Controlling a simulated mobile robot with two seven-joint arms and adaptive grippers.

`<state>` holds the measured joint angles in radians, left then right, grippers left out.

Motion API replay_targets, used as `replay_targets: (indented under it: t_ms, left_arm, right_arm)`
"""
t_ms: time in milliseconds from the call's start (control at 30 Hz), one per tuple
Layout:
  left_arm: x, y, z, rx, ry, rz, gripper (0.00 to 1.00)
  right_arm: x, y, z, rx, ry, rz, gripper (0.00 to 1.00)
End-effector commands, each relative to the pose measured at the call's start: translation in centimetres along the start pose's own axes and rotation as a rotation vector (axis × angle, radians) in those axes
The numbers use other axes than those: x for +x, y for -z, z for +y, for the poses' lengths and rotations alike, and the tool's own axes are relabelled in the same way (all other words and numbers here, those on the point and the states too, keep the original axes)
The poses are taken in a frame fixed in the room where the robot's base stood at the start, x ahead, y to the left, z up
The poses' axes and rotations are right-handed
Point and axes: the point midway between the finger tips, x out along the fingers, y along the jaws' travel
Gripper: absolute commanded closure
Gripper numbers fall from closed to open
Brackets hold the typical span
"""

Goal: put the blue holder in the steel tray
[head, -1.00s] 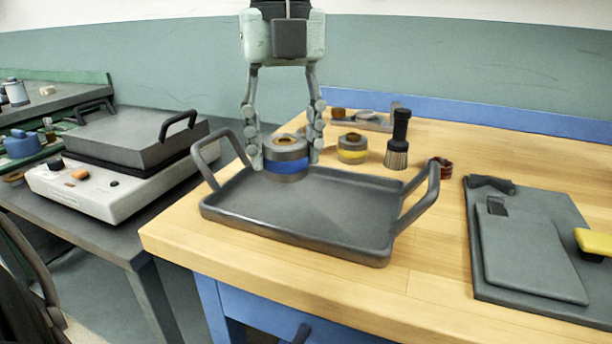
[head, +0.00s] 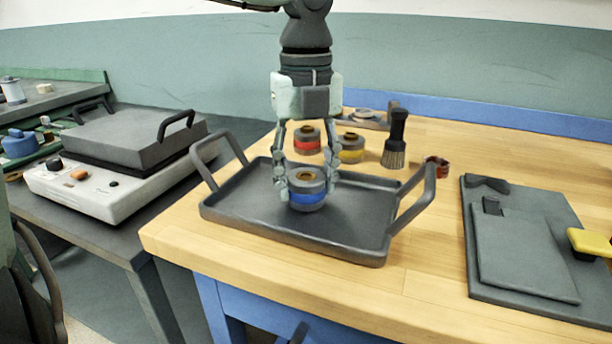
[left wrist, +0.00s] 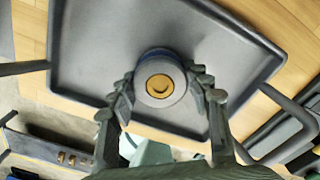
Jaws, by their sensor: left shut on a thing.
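The blue holder (head: 307,189), a grey cylinder with a blue band and a brass centre on top, is upright over the middle of the steel tray (head: 240,220). My left gripper (head: 307,188) points down and is shut on it from both sides. In the left wrist view the holder (left wrist: 160,84) sits between the two fingers, with the tray (left wrist: 95,40) under it. It is at or just above the tray floor; I cannot tell if it touches. The tray is dark grey with two raised handles and holds nothing else. My right gripper is not in view.
Behind the tray stand a red-banded holder (head: 307,141), a yellow-banded holder (head: 351,149) and a black brush (head: 396,138). A grey board (head: 520,250) lies at the right. A white machine (head: 105,195) stands on the lower table at the left.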

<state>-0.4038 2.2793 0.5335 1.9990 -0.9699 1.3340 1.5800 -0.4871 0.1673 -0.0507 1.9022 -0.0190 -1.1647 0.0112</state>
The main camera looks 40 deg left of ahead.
Motion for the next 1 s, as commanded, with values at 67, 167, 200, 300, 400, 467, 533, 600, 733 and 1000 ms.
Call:
replay_targets:
  t_ms: [67, 167, 200, 300, 400, 467, 533, 600, 733, 1000]
  left_arm:
    - [0.0, 0.0, -0.1, 0.0, 0.002, -0.002, 1.0]
    - [0.1, 0.0, -0.1, 0.0, 0.002, -0.002, 1.0]
    - [0.1, 0.0, -0.1, 0.0, 0.002, -0.002, 1.0]
    - [0.2, 0.0, -0.1, 0.0, 0.002, -0.001, 1.0]
    - [0.3, 0.0, 0.0, 0.0, 0.0, 0.0, 0.4]
    - [0.3, 0.0, 0.0, 0.0, 0.0, 0.0, 0.33]
    - [0.3, 0.0, 0.0, 0.0, -0.001, 0.0, 0.31]
    - [0.3, 0.0, 0.0, 0.0, -0.001, 0.0, 0.31]
    - [0.2, 0.0, 0.0, 0.0, -0.001, 0.0, 0.31]
    - [-1.6, -0.1, -0.1, -0.001, 0.003, -0.004, 0.31]
  right_arm:
    - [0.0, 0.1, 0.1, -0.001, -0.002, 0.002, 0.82]
    - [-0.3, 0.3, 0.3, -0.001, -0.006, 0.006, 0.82]
    - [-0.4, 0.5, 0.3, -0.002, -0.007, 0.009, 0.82]
    - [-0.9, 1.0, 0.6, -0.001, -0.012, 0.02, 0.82]
    - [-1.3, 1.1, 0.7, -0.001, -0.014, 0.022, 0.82]
    - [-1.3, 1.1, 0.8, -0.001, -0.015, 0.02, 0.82]
    - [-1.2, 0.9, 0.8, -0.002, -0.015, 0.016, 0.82]
    - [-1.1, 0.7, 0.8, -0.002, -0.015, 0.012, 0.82]
    - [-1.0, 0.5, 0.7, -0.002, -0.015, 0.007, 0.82]
    - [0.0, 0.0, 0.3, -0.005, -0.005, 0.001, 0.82]
